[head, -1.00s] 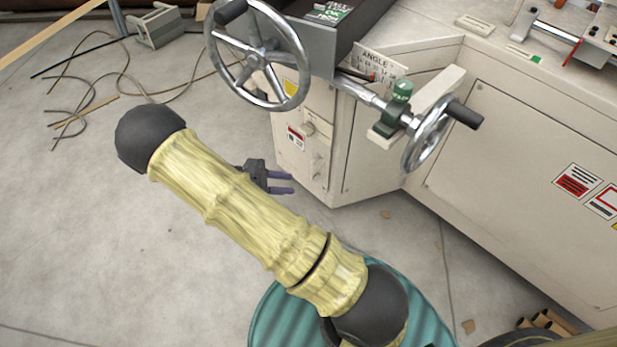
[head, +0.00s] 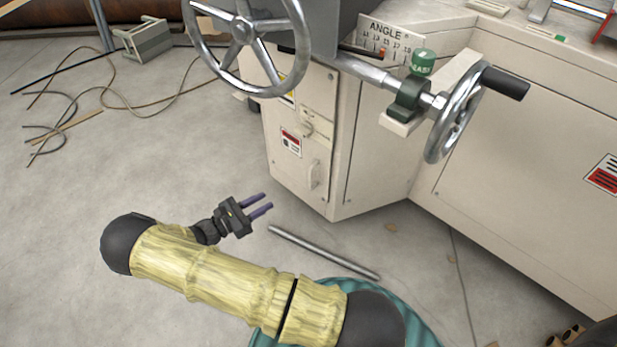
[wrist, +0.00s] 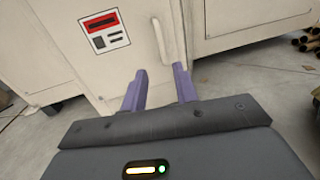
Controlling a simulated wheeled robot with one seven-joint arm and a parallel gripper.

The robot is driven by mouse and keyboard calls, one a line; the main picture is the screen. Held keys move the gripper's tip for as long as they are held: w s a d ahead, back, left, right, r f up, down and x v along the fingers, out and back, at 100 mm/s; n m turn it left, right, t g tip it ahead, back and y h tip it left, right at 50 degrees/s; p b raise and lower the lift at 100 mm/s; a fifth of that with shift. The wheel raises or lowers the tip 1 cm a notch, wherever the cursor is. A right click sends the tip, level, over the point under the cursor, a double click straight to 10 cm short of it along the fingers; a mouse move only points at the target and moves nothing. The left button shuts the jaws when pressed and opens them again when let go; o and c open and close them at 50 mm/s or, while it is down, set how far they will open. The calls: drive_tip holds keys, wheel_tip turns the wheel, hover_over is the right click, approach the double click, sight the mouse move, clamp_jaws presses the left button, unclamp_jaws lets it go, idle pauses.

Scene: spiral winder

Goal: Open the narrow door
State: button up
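The narrow door (head: 296,168) is a cream panel on the machine's near end, with a red-and-white label, a small latch (head: 308,128) and a vertical bar handle (head: 314,174). The door looks shut. In the wrist view the handle (wrist: 159,42) stands upright just beyond my fingertips, between their lines. My gripper (head: 262,203) is open and empty, in front of and below the handle at the left, apart from it. Its two purple fingers also show in the wrist view (wrist: 160,80). The upper part of the door is partly hidden by the handwheel.
A large handwheel (head: 247,42) overhangs the door from above. A second handwheel (head: 455,112) sticks out at the right. A metal rod (head: 322,251) lies on the floor in front of the machine. Cables (head: 105,85) lie at the left.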

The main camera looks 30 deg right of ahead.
sight(309, 187)
drive_tip(key=w+d+b, duration=0.1)
drive_tip(key=d+b, duration=0.1)
drive_tip(key=d, duration=0.3)
drive_tip(key=d+b, duration=0.3)
drive_tip(key=d, duration=0.3)
drive_tip(key=w+d+b, duration=0.1)
drive_tip(key=d+b, duration=0.1)
drive_tip(key=d, duration=0.4)
drive_tip(key=shift+w+b, duration=0.3)
clamp_jaws()
